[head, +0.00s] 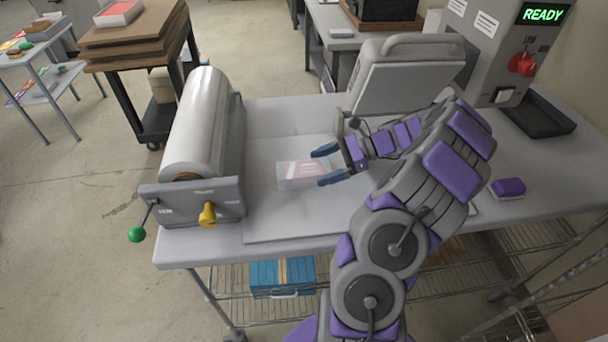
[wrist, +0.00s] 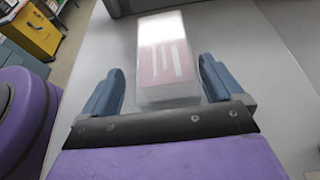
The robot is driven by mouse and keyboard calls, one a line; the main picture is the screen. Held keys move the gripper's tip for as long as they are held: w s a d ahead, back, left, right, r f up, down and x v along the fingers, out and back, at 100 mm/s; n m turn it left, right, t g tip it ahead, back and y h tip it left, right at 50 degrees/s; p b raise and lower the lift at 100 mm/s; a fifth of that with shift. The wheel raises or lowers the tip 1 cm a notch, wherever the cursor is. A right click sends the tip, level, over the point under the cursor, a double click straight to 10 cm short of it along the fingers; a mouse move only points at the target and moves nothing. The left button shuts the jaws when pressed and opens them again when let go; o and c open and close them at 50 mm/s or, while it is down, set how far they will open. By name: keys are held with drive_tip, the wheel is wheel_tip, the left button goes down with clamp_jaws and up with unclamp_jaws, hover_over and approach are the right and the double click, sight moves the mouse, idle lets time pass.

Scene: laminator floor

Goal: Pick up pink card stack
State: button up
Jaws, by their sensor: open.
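The pink card stack (head: 303,174) lies on the grey work table between the laminator roll and my arm. It is a small block with a pink face, white stripes and a pale, glossy wrapping or edge. My gripper (head: 322,166) is open, with its two blue fingers pointing toward the stack from the right. In the wrist view the stack (wrist: 168,60) lies ahead, between and slightly beyond the open fingers (wrist: 161,80). A gap shows on each side, and no finger visibly touches it. The stack's near end is close to the gripper's palm bar.
A large film roll (head: 200,125) in a grey stand with a yellow knob (head: 207,214) is left of the stack. A grey laminator lid (head: 405,80) stands behind my gripper. A purple-topped block (head: 508,187) and black tray (head: 537,113) are at right. The front tabletop is clear.

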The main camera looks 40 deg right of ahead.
sight(310, 168)
drive_tip(key=x, duration=0.2)
drive_tip(key=b+x, duration=0.1)
drive_tip(key=x, duration=0.2)
drive_tip(key=shift+w, duration=0.35)
drive_tip(key=shift+d, duration=0.1)
drive_tip(key=c, duration=1.3)
drive_tip(key=shift+r, duration=0.15)
